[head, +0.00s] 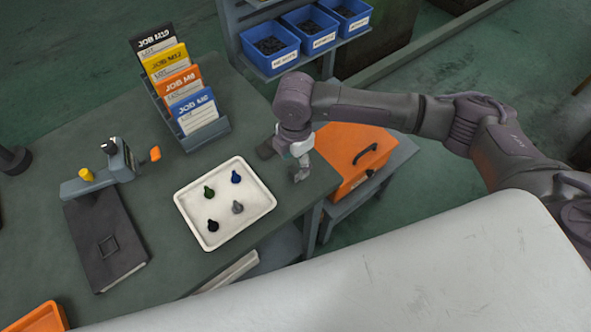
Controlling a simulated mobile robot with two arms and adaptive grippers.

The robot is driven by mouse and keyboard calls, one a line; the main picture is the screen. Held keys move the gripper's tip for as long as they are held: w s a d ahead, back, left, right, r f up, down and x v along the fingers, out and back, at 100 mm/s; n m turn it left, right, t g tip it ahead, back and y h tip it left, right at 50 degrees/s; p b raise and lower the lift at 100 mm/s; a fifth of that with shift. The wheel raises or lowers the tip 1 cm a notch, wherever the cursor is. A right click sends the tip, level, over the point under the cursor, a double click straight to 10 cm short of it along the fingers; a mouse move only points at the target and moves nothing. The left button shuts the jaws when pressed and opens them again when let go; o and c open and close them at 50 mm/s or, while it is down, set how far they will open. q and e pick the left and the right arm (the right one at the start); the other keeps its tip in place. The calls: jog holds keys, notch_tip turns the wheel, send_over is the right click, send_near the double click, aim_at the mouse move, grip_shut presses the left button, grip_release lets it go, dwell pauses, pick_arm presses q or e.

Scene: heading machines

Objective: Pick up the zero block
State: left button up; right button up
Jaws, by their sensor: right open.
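I cannot single out the zero block with certainty in the head view. A white tray (256,213) on the bench holds small knobbed pieces: a green one (209,192), a blue one (236,177), a grey one (237,207) and a black one (212,226). To its left lies a dark flat plate (90,225) with a square outline on it. My right gripper (293,166) is open, pointing down near the bench's right edge, to the right of the tray and apart from it. It appears empty. My left gripper is out of view.
A grey fixture (112,172) with a yellow knob and orange handle stands behind the plate. A rack of job cards (200,130) stands at the back. An orange box (352,155) is right of the bench; blue bins (270,48) sit on a shelf behind.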

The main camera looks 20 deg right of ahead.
aim_at(296, 169)
jog(key=shift+s+f+p, duration=0.1)
jog(key=shift+f+p, duration=0.25)
jog(key=shift+f, duration=1.5)
grip_shut()
